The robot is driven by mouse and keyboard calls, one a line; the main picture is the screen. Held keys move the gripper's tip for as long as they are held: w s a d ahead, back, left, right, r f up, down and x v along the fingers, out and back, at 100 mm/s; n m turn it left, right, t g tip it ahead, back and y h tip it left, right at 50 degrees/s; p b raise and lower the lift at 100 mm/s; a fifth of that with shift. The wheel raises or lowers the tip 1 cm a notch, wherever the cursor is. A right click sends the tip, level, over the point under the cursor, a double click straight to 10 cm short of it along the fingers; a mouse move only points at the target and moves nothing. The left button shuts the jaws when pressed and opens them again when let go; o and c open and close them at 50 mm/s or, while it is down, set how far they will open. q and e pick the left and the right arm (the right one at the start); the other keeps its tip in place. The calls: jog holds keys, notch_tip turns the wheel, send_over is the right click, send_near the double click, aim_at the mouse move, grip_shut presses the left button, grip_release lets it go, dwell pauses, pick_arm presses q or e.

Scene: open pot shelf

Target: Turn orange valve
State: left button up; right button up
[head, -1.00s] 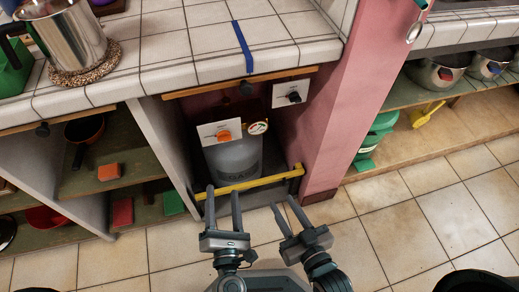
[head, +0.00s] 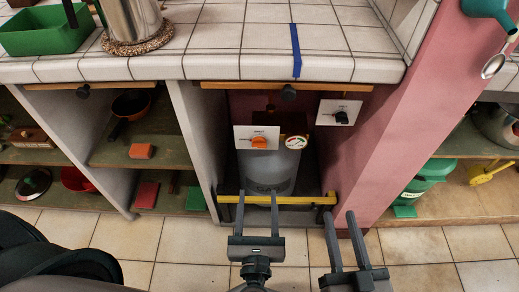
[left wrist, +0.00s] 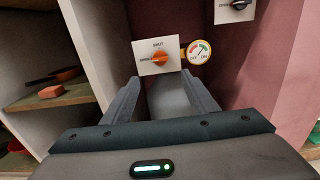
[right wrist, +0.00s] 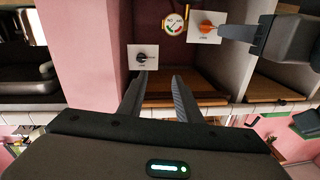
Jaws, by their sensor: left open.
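The orange valve (head: 259,142) is a knob on a white plate in the alcove under the counter. A round gauge (head: 295,143) sits to its right and a grey gas cylinder (head: 267,172) stands below. The valve also shows in the left wrist view (left wrist: 159,58), beyond my fingertips, and in the right wrist view (right wrist: 206,27). My left gripper (head: 258,198) is open and empty, in front of the cylinder and below the valve, apart from it. My right gripper (head: 341,220) has its fingers apart and empty, lower right of the alcove by the pink pillar.
A yellow bar (head: 232,199) crosses the alcove's front low down. A black knob (head: 341,117) on a white plate is on the pink wall to the right. The pink pillar (head: 400,140) and counter edge (head: 290,68) bound the alcove. Shelves (head: 105,152) lie to the left.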

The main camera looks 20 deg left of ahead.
aim_at(259, 147)
pick_arm(q)
jog(key=x, duration=1.5)
jog(key=shift+w+a, duration=0.1)
jog(key=shift+w, duration=0.2)
jog(key=shift+w+a, duration=0.15)
jog(key=shift+w, duration=0.3)
pick_arm(e)
jog(key=shift+d+f+g+h, duration=0.15)
jog(key=shift+f+g, duration=0.15)
jog(key=shift+f, duration=0.2)
jog(key=shift+d+f+g+h, duration=0.15)
jog(key=shift+f+g, duration=0.15)
jog(key=shift+f, duration=0.2)
pick_arm(q)
jog(key=shift+c, duration=0.5)
pick_arm(e)
jog(key=shift+a, duration=0.1)
pick_arm(q)
jog(key=shift+f, duration=0.1)
jog(key=c, duration=1)
